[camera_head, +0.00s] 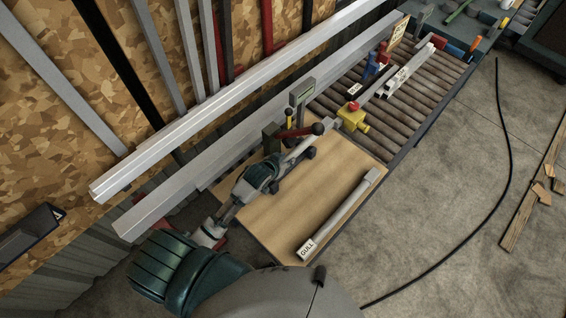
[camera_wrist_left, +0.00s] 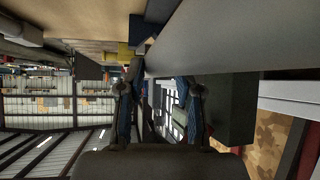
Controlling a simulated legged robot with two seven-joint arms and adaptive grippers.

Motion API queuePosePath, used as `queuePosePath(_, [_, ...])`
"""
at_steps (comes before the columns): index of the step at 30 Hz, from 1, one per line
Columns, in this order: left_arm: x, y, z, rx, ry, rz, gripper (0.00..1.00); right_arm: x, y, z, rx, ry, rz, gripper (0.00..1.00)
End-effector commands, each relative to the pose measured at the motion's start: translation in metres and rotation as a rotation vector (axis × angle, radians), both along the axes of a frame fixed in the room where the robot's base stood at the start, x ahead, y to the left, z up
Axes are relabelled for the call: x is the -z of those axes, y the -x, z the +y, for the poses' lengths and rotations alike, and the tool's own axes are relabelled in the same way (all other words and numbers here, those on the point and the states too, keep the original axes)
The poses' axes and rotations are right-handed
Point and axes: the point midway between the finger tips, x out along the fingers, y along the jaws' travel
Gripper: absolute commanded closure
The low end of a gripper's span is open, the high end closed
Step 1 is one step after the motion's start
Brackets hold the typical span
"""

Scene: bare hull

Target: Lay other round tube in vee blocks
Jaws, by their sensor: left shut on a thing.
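My left gripper (camera_head: 307,152) is shut on a pale grey round tube (camera_head: 301,148), seen past my forearm on the board's far side. In the left wrist view the tube (camera_wrist_left: 225,38) looks large and runs across the upper right, at the fingertips (camera_wrist_left: 160,75). Its far end points toward the yellow vee block (camera_head: 353,118), which has a red knob. I cannot tell whether the tube touches the block. A blue block with red parts (camera_head: 371,69) stands farther back on the rollers. My right gripper is out of view.
A grey tube labelled GULL (camera_head: 342,212) lies on the wooden board (camera_head: 275,222). A lever with a black ball and a grey post (camera_head: 300,93) stand close to my gripper. Long bars (camera_head: 220,110) run along the wall.

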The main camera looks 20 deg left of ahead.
Motion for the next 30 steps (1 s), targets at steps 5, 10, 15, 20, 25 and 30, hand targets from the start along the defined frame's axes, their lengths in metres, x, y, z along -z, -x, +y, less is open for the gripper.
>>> queuePosePath(5, [0.019, 0.004, 0.011, 0.000, 0.001, 0.002, 1.00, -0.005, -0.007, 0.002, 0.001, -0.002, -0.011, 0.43])
queuePosePath(10, [0.035, 0.003, 0.010, 0.000, -0.001, -0.002, 1.00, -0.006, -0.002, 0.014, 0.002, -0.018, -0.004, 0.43])
queuePosePath(15, [0.035, 0.003, 0.009, 0.000, -0.002, -0.003, 1.00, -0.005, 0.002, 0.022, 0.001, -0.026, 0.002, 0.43])
queuePosePath(20, [0.037, 0.003, 0.008, 0.000, -0.003, -0.002, 1.00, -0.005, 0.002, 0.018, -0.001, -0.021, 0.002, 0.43])
queuePosePath(25, [0.043, 0.003, 0.010, 0.000, -0.001, -0.001, 1.00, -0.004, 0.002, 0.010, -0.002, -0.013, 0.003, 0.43])
queuePosePath(30, [0.046, 0.004, 0.010, 0.000, -0.002, 0.001, 0.43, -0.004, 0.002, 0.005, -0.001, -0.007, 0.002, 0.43])
